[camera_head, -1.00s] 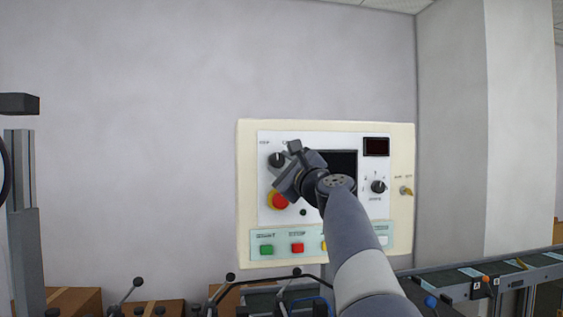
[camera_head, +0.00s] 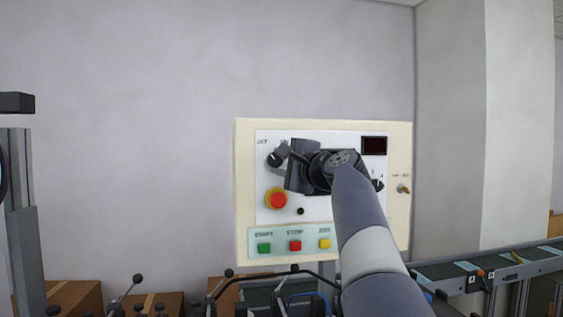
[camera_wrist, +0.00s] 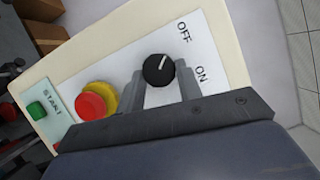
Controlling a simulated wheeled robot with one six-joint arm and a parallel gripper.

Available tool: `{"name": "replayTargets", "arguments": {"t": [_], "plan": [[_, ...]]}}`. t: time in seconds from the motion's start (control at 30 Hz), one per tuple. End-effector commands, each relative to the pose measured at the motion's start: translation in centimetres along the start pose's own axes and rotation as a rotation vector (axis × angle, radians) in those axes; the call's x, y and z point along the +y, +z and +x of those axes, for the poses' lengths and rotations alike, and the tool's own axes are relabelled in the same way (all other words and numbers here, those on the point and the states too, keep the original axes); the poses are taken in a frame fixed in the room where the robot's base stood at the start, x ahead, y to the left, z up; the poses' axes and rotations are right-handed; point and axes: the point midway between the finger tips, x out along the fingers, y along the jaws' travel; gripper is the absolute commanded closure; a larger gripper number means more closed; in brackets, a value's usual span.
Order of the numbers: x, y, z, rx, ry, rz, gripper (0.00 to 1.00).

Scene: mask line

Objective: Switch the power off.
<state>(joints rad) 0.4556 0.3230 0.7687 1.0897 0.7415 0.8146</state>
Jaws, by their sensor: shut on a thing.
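The power switch is a black round knob (camera_wrist: 158,70) with a white pointer line, beside the printed words OFF and ON in the wrist view. Its pointer leans up and slightly right, nearer the OFF word than the ON word. In the head view the knob (camera_head: 274,160) sits at the panel's upper left, partly hidden by my gripper. My gripper (camera_wrist: 161,81) has one finger on each side of the knob and is shut on it. In the head view my gripper (camera_head: 280,154) reaches the knob from the right.
The cream control panel (camera_head: 244,190) is on the wall. A red emergency button on a yellow ring (camera_head: 277,199) lies just below the knob. Green (camera_head: 264,248), red (camera_head: 295,246) and yellow (camera_head: 325,244) buttons line the bottom. A conveyor (camera_head: 450,272) runs at lower right.

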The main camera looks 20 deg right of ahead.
Motion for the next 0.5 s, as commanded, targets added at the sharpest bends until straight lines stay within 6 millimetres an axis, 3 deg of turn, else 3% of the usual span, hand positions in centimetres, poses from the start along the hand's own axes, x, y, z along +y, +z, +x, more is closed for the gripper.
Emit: {"name": "replayTargets", "arguments": {"t": [0.37, 0.4, 0.5], "plan": [[0.06, 0.01, 0.02, -0.001, 0.003, -0.006, 0.89], [0.06, 0.01, 0.02, -0.001, 0.003, -0.006, 0.65], [0.06, 0.01, 0.02, -0.001, 0.003, -0.005, 0.56]]}}
